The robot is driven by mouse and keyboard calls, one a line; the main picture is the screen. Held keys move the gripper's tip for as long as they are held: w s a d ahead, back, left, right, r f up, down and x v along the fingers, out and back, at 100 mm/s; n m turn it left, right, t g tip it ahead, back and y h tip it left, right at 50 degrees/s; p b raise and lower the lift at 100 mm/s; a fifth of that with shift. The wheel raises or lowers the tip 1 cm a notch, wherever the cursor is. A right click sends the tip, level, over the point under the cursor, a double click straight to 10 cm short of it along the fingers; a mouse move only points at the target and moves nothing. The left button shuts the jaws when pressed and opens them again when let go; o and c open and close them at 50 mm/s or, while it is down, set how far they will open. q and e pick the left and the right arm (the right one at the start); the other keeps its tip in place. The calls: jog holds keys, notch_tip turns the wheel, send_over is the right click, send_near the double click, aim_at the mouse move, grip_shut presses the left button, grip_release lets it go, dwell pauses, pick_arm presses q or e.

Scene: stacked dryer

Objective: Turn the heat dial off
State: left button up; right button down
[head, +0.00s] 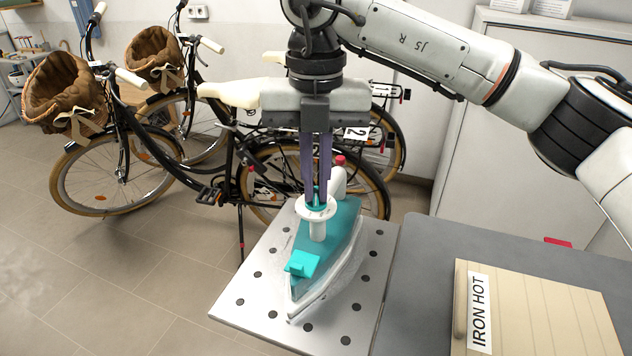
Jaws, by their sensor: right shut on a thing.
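A teal and white iron (340,249) lies on a metal plate (238,303) with dark round dots. A white round disc with a teal knob, which looks like the heat dial (318,213), sits on top of the iron. My right gripper (316,194) points straight down from above, its purple-grey fingers shut on the teal knob of the dial. The fingers hide part of the knob, and I cannot read any dial marking. My left gripper is not in view.
A grey table top (425,290) extends right of the plate. On it lies a beige slatted board (545,315) with an "IRON HOT" label. A small red object (558,242) is at the table's back edge. Bicycles (130,160) with baskets stand behind. The tiled floor at front left is clear.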

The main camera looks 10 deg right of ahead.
aim_at(316, 191)
jog(key=shift+m+b, duration=0.3)
jog(key=shift+m, duration=1.7)
jog(key=shift+r, duration=0.1)
jog(key=c, duration=1.9)
grip_release()
notch_tip(316, 191, up, 10)
jog(key=p, duration=0.1)
